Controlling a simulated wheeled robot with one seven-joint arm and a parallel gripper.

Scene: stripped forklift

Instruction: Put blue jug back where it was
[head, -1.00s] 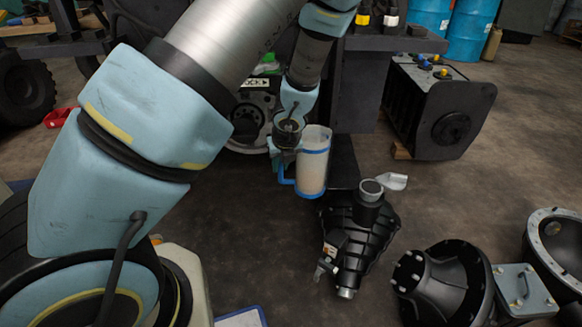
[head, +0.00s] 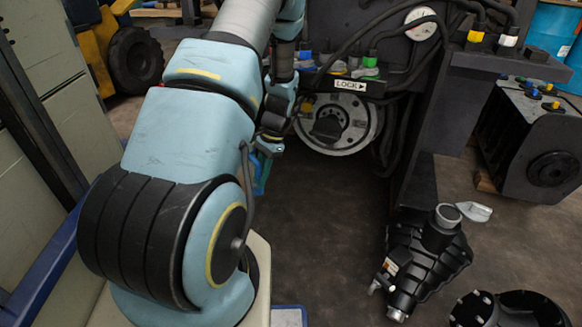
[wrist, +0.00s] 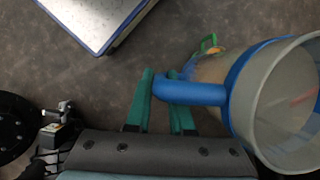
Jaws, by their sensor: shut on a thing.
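The blue jug is a translucent cup with blue bands and a blue handle. In the wrist view the jug (wrist: 245,85) is at the right, its open mouth facing right, with its handle between the teal fingers of my gripper (wrist: 163,100). My gripper is shut on the handle. In the head view my gripper (head: 268,148) is beside the forklift, and only a blue sliver of the jug (head: 262,176) shows below it. My arm hides the rest. The spot where the jug stood before cannot be told from these frames.
The stripped forklift, with its LOCK label (head: 350,85) and hanging cables, stands behind. A black ribbed housing (head: 425,260) lies on the floor at right. A battery-like black block (head: 530,140) is farther right. A blue-edged white panel (wrist: 95,15) lies below. Floor between is clear.

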